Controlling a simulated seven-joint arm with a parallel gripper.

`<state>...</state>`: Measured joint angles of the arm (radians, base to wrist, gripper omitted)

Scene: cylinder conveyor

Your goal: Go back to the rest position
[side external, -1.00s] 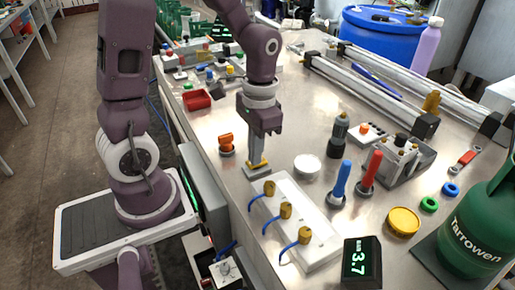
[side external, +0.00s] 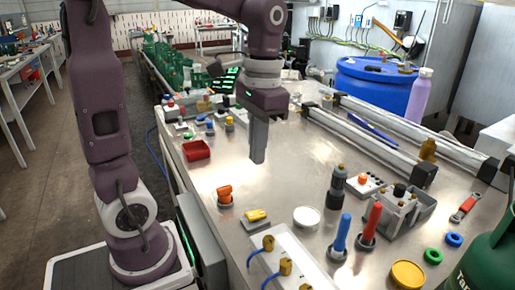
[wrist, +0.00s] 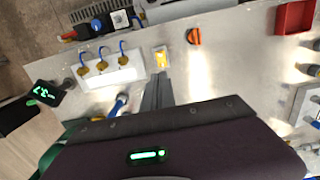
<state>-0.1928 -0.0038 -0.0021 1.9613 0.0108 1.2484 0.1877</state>
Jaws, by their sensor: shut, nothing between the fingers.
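My gripper (side external: 258,158) is raised well above the steel table (side external: 300,180), fingers pointing down, shut and empty. In the wrist view its fingers (wrist: 157,90) lie together. A small yellow piece (side external: 256,214) sits on a grey pad on the table, below my gripper and apart from it. The yellow piece also shows in the wrist view (wrist: 162,60), just beyond the fingertips.
An orange knob (side external: 224,193) and a red bin (side external: 196,150) stand at the table's left. A white block with brass fittings and blue hoses (side external: 284,246) is in front. Blue (side external: 342,235) and red (side external: 372,222) handles stand upright to the right. Rails (side external: 375,145) run behind.

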